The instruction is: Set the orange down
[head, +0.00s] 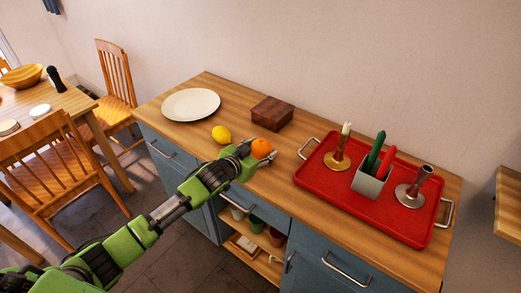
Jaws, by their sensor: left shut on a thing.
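The orange (261,147) is at the front part of the wooden counter (180,117) in the head view. My left gripper (258,153) comes in from the lower left and is shut on the orange, with its fingers around it. Whether the orange touches the counter top cannot be told from this view. My right gripper is not in view.
A lemon (221,134) lies just left of the gripper. A white plate (191,104) and a dark wooden box (272,113) stand behind. A red tray (325,178) with candle holders and a grey caddy (370,184) fills the right side.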

